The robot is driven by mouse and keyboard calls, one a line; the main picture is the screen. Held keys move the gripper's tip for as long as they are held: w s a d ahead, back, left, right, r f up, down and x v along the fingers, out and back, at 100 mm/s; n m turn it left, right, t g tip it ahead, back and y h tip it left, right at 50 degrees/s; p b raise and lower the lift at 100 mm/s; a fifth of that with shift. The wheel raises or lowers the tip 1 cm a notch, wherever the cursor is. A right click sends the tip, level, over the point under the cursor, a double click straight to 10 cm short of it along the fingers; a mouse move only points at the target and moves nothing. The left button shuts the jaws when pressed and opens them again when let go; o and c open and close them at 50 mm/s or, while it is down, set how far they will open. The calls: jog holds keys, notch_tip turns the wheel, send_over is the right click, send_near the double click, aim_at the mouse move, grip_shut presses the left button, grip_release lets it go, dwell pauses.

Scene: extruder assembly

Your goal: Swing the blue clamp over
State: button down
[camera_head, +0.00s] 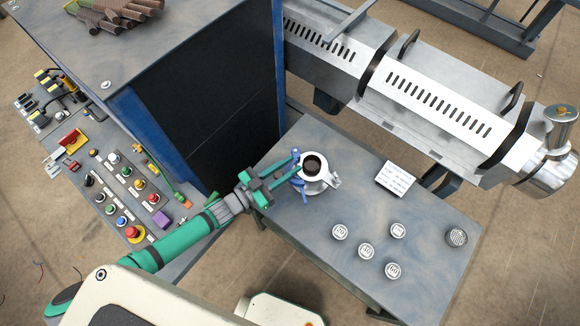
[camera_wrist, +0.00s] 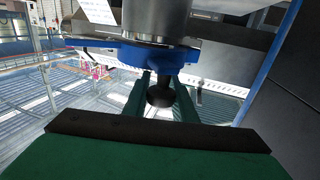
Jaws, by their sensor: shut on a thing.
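The blue clamp (camera_head: 298,184) sits at the left side of a short, upright metal cylinder (camera_head: 316,185) with a dark round opening, on the grey table. In the wrist view the blue clamp (camera_wrist: 125,52) runs across the base of the metal cylinder (camera_wrist: 152,22), with a dark round knob (camera_wrist: 160,93) in front. My green gripper (camera_head: 293,168) reaches in from the left, its fingers at the clamp. In the wrist view the fingers of my gripper (camera_wrist: 162,82) lie on both sides of the knob, shut on the clamp's handle. The exact contact is partly hidden.
A dark cabinet (camera_head: 215,95) stands behind my arm. A control panel (camera_head: 125,195) is at left and a metal extruder barrel (camera_head: 440,95) runs behind.

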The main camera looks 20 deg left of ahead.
dwell(0.3)
jog(key=c, duration=1.5)
grip_release()
jog(key=shift+o, duration=0.2)
jog(key=shift+r, duration=0.25)
notch_tip(320, 180, up, 2)
jog(key=shift+r, duration=0.2)
jog(key=s+d+r, duration=0.4)
jog(key=s+r, duration=0.6)
jog(key=s, duration=0.3)
jog(key=shift+s, duration=0.2)
jog(key=shift+d, duration=0.1)
jog(key=shift+c, duration=0.6)
